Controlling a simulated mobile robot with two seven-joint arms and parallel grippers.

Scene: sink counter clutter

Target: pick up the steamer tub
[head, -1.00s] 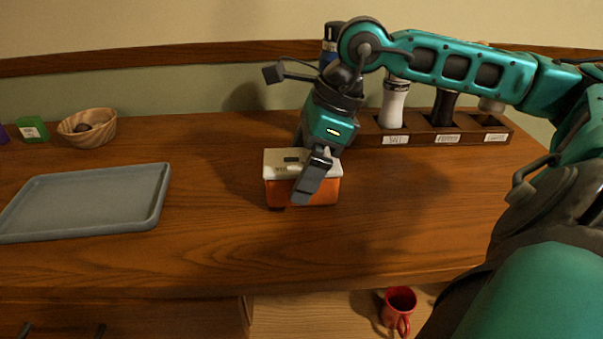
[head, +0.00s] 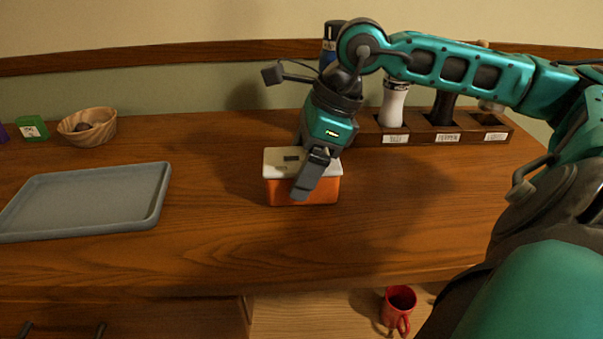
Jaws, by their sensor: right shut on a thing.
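The steamer tub (head: 284,192) is an orange box with a cream lid, standing on the wooden counter near the middle of the head view. My right gripper (head: 308,185) reaches down over it from behind and is shut on it. The near finger lies across the tub's front right part and covers some of the lid and front side. The far finger is hidden. The tub is upright, and I cannot tell any gap beneath it. My left gripper is not in view.
A grey tray (head: 152,208) lies at the left. A wooden bowl (head: 102,132) and a green box (head: 32,128) stand behind it. A wooden rack (head: 440,138) holding a white bottle (head: 393,105) stands at the back right. A red mug (head: 398,305) is below the counter's front edge.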

